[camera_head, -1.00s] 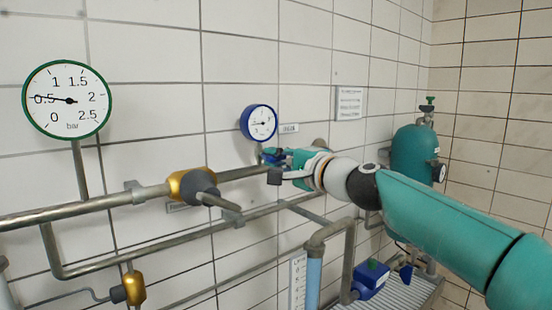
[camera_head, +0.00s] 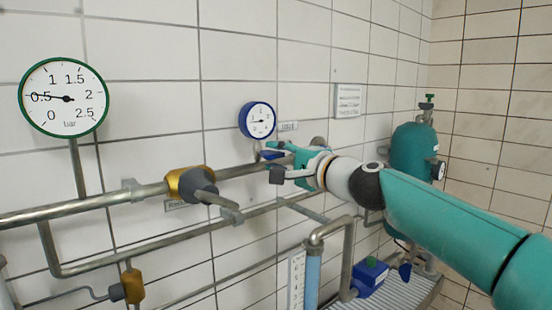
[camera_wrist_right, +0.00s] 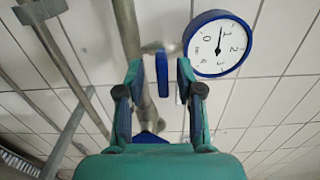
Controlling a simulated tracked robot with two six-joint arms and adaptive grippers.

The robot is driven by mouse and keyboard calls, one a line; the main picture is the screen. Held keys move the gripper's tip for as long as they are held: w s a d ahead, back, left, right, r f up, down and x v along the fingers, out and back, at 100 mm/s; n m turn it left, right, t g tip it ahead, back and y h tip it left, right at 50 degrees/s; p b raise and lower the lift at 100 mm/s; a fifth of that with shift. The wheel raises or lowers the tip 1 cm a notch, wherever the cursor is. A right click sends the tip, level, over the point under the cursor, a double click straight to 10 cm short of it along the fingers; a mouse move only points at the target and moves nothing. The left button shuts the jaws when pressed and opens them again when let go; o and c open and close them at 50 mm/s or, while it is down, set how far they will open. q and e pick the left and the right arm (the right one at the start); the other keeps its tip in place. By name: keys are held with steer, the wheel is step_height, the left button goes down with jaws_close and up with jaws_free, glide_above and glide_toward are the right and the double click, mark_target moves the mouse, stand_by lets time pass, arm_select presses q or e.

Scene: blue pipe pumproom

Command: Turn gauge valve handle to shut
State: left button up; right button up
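The gauge valve handle is a small blue lever (camera_wrist_right: 162,75) on the pipe below the blue-rimmed gauge (camera_head: 257,120). It also shows as a blue bit at the fingertips in the head view (camera_head: 271,154). My right gripper (camera_head: 277,162) reaches in from the right and is open. In the right wrist view, its fingers (camera_wrist_right: 158,73) stand apart on both sides of the lever, with the lever nearer the right-hand finger. I see a gap on each side. The gauge also shows close by in the wrist view (camera_wrist_right: 218,43). My left gripper is not in view.
A green-rimmed gauge (camera_head: 64,97) and a brass valve with a grey handle (camera_head: 190,184) sit on the steel pipe at left. A teal tank (camera_head: 411,152) stands at right. The tiled wall is close behind.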

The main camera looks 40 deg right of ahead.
steer(key=s, duration=1.1)
steer(key=shift+d, duration=0.4)
steer(key=shift+s+f, duration=0.1)
steer(key=shift+s, duration=0.05)
